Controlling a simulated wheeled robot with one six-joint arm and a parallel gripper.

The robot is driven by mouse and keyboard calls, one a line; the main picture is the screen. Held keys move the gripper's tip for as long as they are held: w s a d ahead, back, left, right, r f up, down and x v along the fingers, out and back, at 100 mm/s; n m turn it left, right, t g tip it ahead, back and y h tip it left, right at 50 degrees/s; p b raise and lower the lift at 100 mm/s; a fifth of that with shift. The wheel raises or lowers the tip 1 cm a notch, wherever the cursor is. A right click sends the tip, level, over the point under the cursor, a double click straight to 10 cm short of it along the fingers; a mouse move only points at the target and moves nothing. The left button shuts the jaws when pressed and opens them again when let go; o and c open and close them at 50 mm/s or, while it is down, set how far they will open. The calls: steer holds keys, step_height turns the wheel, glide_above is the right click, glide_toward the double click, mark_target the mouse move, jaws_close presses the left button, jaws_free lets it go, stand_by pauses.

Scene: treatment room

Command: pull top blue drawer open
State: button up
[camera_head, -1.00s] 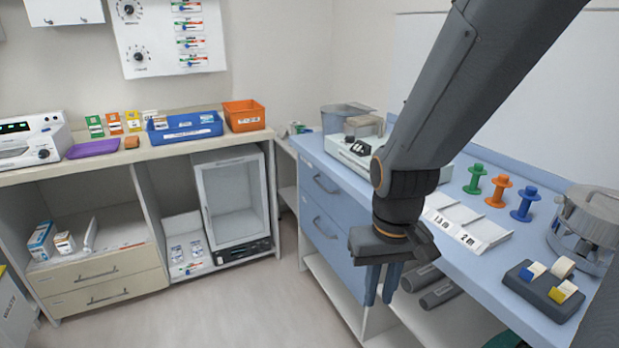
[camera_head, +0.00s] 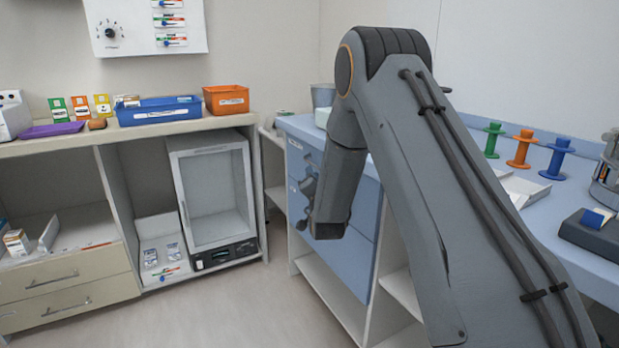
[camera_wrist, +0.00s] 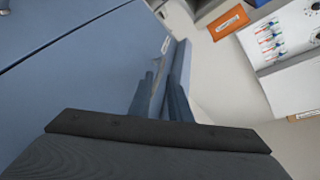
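The blue drawer unit stands under the blue counter on the right. Its top drawer (camera_head: 361,207) looks closed in the head view, and my arm covers much of it. My gripper (camera_wrist: 160,95) is at the drawer front. In the wrist view its two dark fingers are apart with a narrow gap between them. The top drawer's face also shows there (camera_wrist: 95,85), left of the fingers, with a seam to the drawer below.
Green (camera_head: 493,139), orange (camera_head: 520,149) and blue (camera_head: 557,158) spools stand on the counter at right. A beige cabinet with a blue tray (camera_head: 158,111) and an orange bin (camera_head: 226,99) stands at left. The floor (camera_head: 215,315) between is clear.

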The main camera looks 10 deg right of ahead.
mark_target(310, 163)
steer(key=shift+m+t, duration=0.5)
steer(key=shift+t, duration=0.4)
steer(key=shift+d+f+b+x, duration=0.15)
steer(key=shift+b+x, duration=0.15)
steer(key=shift+x, duration=1.15)
steer(key=shift+f+b+x, duration=0.15)
steer(key=shift+b+x, duration=0.1)
steer(key=shift+x, duration=1.15)
steer(key=shift+d+f+b+x, duration=0.15)
steer(key=shift+b+x, duration=0.15)
steer(key=shift+x, duration=1.15)
steer(key=shift+a, duration=0.1)
jaws_close()
